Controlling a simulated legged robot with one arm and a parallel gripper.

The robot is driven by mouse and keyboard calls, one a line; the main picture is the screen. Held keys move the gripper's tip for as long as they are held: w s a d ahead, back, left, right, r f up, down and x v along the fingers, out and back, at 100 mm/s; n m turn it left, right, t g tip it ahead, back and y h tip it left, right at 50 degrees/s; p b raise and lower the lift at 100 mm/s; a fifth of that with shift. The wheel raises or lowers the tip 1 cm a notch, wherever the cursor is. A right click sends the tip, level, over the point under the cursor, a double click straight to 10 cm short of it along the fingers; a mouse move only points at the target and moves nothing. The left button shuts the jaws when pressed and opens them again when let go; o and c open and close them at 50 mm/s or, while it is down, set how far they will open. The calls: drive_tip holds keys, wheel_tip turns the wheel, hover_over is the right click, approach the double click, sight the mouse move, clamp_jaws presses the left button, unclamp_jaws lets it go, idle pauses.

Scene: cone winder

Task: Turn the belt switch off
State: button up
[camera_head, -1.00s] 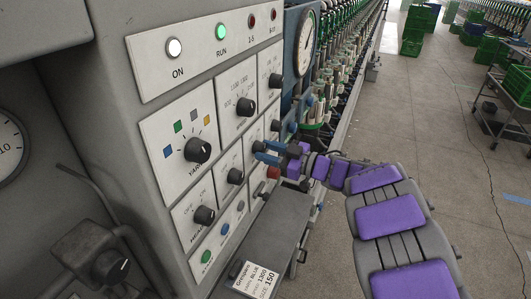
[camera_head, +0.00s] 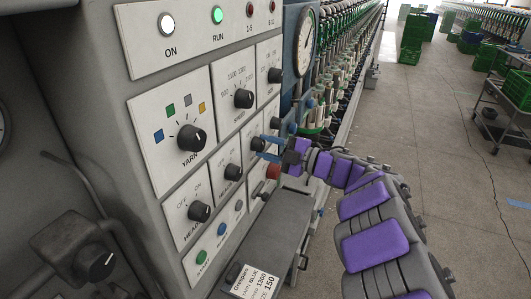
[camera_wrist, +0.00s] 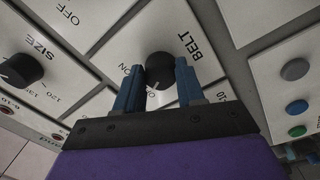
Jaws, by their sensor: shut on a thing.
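The belt switch (camera_wrist: 160,72) is a round black knob with a white pointer line, on a pale plate lettered BELT in the wrist view. Its pointer faces the gripper side of the picture. An ON mark (camera_wrist: 135,69) shows beside it, partly covered by a finger. My gripper (camera_wrist: 159,82) has its two blue fingers on either side of the knob, shut on it. In the head view my gripper (camera_head: 265,148) is at the right-hand part of the panel, and its fingers largely hide the belt switch.
The size knob (camera_wrist: 22,70) is beside the belt plate in the wrist view. In the head view, the yarn knob (camera_head: 191,138), speed knob (camera_head: 244,98) and head knob (camera_head: 199,211) share the panel. A red button (camera_head: 273,172) is just below my gripper. Open floor (camera_head: 430,130) lies right.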

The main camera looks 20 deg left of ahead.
drive_tip(key=shift+f+n+b, duration=0.1)
drive_tip(key=shift+n+b, duration=0.25)
drive_tip(key=shift+n, duration=0.35)
drive_tip(key=o, duration=1)
drive_tip(key=shift+s+d, duration=0.1)
drive_tip(key=shift+d, duration=0.2)
drive_tip(key=shift+o, duration=0.2)
drive_tip(key=shift+a, duration=0.1)
drive_tip(key=s+d+p, duration=0.1)
drive_tip(key=d+p, duration=0.2)
drive_tip(key=d, duration=1.4)
drive_tip(key=shift+s+d+f, duration=0.15)
drive_tip(key=shift+s+f, duration=0.15)
drive_tip(key=shift+f, duration=0.05)
